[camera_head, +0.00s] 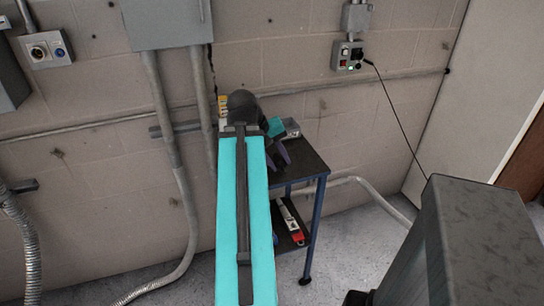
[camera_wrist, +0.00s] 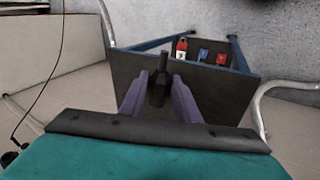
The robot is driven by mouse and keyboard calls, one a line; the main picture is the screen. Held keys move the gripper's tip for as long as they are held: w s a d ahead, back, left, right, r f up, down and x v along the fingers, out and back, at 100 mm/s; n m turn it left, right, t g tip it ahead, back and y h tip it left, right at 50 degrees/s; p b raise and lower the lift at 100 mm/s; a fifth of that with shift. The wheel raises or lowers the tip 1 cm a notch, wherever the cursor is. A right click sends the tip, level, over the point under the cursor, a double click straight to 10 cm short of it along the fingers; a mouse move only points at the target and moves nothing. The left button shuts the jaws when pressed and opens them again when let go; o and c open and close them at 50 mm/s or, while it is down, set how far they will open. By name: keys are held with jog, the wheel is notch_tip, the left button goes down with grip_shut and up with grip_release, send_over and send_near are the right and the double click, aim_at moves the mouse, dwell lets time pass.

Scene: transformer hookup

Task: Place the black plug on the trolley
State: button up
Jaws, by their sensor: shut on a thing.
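My gripper (camera_wrist: 159,98) has purple fingers shut on the black plug (camera_wrist: 161,72), which stands upright between them in the wrist view. The trolley (camera_wrist: 228,96) has a dark top and blue frame, and the plug is over that top. I cannot tell whether the plug touches it. In the head view the trolley (camera_head: 309,170) stands against the wall, and my gripper (camera_head: 280,153) is above the left part of its top, partly behind my teal arm. The plug is hidden there.
A lower shelf holds red and white items (camera_head: 291,220). A wall socket box (camera_head: 347,56) has a black cable (camera_head: 398,120) hanging right. Conduits run along the wall. The trolley top's right front is clear.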

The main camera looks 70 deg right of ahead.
jog(key=shift+w+d+r+p, duration=0.1)
jog(key=shift+d+p, duration=0.05)
jog(key=shift+p, duration=0.35)
jog(key=shift+w+d+r+p, duration=0.15)
jog(key=shift+d+p, duration=0.1)
jog(key=shift+p, duration=0.45)
jog(key=w+d+p, duration=0.1)
jog(key=p, duration=0.2)
jog(key=shift+d+p, duration=0.2)
jog(key=shift+p, duration=0.1)
jog(key=w+d+p, duration=0.1)
jog(key=w+d, duration=0.1)
jog(key=d, duration=0.1)
jog(key=w+d+f+p, duration=0.1)
jog(key=w+d, duration=0.1)
jog(key=d, duration=0.2)
jog(key=w+d+f, duration=0.1)
jog(key=w+d, duration=0.2)
jog(key=d, duration=0.1)
jog(key=shift+d+p, duration=0.1)
jog(key=shift+p, duration=0.3)
jog(key=shift+w, duration=0.1)
jog(key=shift+f, duration=0.1)
jog(key=shift+f+p, duration=0.7)
jog(key=shift+f, duration=0.95)
